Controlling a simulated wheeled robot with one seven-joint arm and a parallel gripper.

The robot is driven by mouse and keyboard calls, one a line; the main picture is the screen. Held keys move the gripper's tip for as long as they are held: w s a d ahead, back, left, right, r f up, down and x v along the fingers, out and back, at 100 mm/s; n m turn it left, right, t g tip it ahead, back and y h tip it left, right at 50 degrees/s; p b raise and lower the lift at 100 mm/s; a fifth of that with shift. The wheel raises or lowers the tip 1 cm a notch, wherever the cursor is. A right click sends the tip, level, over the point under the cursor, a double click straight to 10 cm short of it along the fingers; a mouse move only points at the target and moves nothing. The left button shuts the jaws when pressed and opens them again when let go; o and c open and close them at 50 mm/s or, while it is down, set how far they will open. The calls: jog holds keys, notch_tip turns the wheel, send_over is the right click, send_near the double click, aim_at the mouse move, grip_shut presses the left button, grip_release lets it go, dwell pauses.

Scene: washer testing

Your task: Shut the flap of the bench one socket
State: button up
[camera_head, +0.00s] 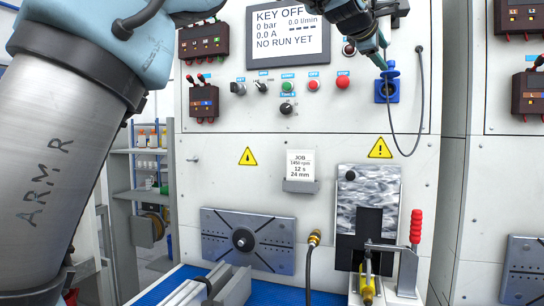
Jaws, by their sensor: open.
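The blue socket (386,92) is on the upper right of the white bench panel. Its small blue flap (391,67) appears to stand up above the socket's face, so it looks open. A thin dark cable (421,100) loops from the panel down and back up to the socket. My gripper (380,62) reaches in from the top, with its fingertips just left of the flap and above the socket. It is open and holds nothing that I can see. Whether a fingertip touches the flap cannot be told.
A display (288,32) reads KEY OFF and NO RUN YET. A red stop button (342,83) and other switches sit left of the socket. Below are a job card (300,165), a red-handled clamp (415,235) and a grey plate (248,241). My arm fills the left.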

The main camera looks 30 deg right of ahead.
jog(key=w+a+f+m+t+y+b, duration=0.1)
jog(key=w+a+f+y, duration=0.2)
jog(key=w+a+f, duration=0.6)
jog(key=w+a+f+t+y+b, duration=0.1)
jog(key=w+a+f+y, duration=0.2)
jog(key=w+a+f, duration=0.7)
jog(key=shift+w+a+f+m+y, duration=0.2)
jog(key=shift+a+f+m+y, duration=0.3)
jog(key=shift+f, duration=1.85)
jog(key=shift+a, duration=0.1)
